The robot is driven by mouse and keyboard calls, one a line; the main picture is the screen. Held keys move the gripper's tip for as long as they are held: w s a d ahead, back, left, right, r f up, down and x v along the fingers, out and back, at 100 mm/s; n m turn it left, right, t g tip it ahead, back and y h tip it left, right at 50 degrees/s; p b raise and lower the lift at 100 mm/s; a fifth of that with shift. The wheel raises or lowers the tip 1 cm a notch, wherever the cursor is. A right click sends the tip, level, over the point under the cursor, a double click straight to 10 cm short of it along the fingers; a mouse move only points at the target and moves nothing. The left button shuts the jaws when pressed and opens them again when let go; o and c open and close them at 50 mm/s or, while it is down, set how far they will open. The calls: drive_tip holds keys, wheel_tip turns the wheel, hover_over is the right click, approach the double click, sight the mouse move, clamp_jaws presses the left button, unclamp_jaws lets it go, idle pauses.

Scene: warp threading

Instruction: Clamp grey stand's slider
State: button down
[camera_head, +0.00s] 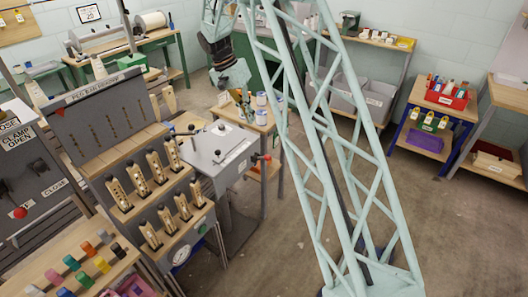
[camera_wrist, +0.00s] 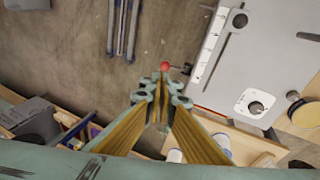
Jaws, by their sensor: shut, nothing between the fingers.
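The grey stand (camera_head: 222,150) is in the middle of the head view, with a flat grey top, a slot, a small black knob and red-tipped handles at its right side. In the wrist view the stand's pale top (camera_wrist: 270,60) fills the upper right. It shows a slot, a black knob (camera_wrist: 239,20) and a round dial (camera_wrist: 255,107). A red ball handle (camera_wrist: 165,66) sticks out from the stand's left edge. My gripper (camera_wrist: 163,90) is shut and empty. Its tips appear just below the red ball in the picture; I cannot tell the depth or whether they touch.
A small wooden table with cans (camera_head: 262,100) stands behind the stand. A board with pegged wooden pieces (camera_head: 150,185) is to its left, with coloured blocks (camera_head: 85,270) in front. Shelves with bins (camera_head: 440,110) are at the right. The floor (camera_head: 450,230) at right is clear.

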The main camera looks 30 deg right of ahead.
wheel_tip(320, 180, down, 7)
drive_tip(key=w+d+m, duration=0.1)
drive_tip(key=w+d, duration=0.1)
drive_tip(key=shift+w, duration=0.15)
drive_tip(key=shift+f+g, duration=0.15)
drive_tip(key=shift+g, duration=0.15)
drive_tip(key=b+x, duration=0.1)
drive_tip(key=x, duration=1.2)
drive_tip(key=shift+d+f+b, duration=0.25)
drive_tip(key=shift+f+b, duration=0.05)
drive_tip(key=shift+b, duration=0.05)
